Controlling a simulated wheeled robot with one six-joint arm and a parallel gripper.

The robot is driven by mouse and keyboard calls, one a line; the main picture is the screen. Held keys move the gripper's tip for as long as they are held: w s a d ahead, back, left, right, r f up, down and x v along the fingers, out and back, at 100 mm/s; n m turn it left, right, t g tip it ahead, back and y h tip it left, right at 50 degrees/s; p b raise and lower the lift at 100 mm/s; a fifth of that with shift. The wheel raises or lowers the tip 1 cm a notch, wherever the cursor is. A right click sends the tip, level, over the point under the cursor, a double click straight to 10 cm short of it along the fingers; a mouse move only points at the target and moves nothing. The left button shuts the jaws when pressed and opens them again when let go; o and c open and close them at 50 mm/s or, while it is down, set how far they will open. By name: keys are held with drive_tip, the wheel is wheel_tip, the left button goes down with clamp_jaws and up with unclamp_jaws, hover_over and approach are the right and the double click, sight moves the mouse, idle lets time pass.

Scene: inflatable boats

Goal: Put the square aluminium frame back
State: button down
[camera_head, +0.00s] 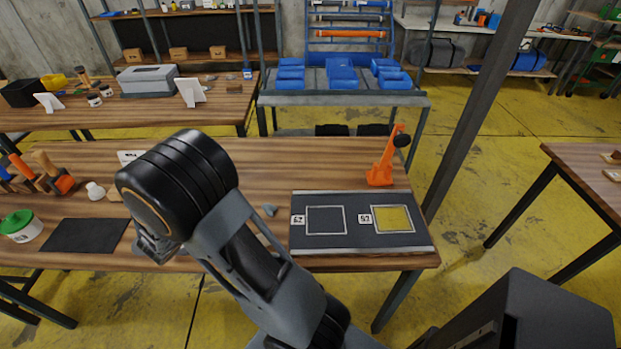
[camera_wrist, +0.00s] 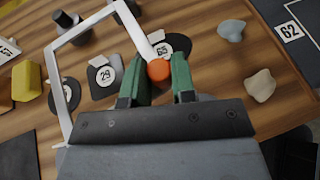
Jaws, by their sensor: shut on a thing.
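The square aluminium frame (camera_wrist: 82,27) is a thin, pale, open square in the wrist view. It stretches up and left from my gripper (camera_wrist: 160,66), and part of it is hidden behind the gripper body. An orange knob (camera_wrist: 158,70) sits between the green fingers, by the end of one frame side. My gripper is shut on the frame at this knob, over the wooden bench. In the head view my arm hides the frame and most of the gripper. A dark board (camera_head: 345,247) on the bench has an empty outlined square (camera_head: 326,220) labelled 62 and a yellow square (camera_head: 393,219) beside it.
Below the frame lie dark pieces labelled 29 (camera_wrist: 104,75) and 65 (camera_wrist: 174,43), and a yellow block (camera_wrist: 27,86). Two pale stones (camera_wrist: 260,86) lie to the right. An orange stand (camera_head: 382,170) rises behind the board. A dark post (camera_head: 478,100) stands beyond the bench's right end.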

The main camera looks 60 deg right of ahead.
drive_tip(key=s+d+r+m+g+b, duration=0.2)
drive_tip(key=s+d+m+g+b, duration=0.15)
drive_tip(key=s+d, duration=0.4)
drive_tip(key=s+d+r+m+g+y+b, duration=0.1)
drive_tip(key=s+d+r+m+g+b, duration=0.2)
drive_tip(key=s+d, duration=0.4)
drive_tip(key=s+d+r+m+g+b, duration=0.1)
drive_tip(key=s+d+m+g+b, duration=0.3)
drive_tip(key=s, duration=0.5)
drive_tip(key=g, duration=0.2)
hover_over(315, 191)
drive_tip(key=shift+t, duration=0.25)
drive_tip(key=f, duration=0.8)
drive_tip(key=shift+s+a+f, duration=0.15)
drive_tip(key=shift+s+f, duration=0.05)
drive_tip(key=shift+f, duration=0.1)
drive_tip(key=shift+w+d+f+b, duration=0.3)
drive_tip(key=shift+d+f, duration=0.1)
drive_tip(key=shift+f, duration=0.3)
drive_tip(key=shift+f+m, duration=0.25)
drive_tip(key=shift+f, duration=1.1)
drive_tip(key=shift+f, duration=0.15)
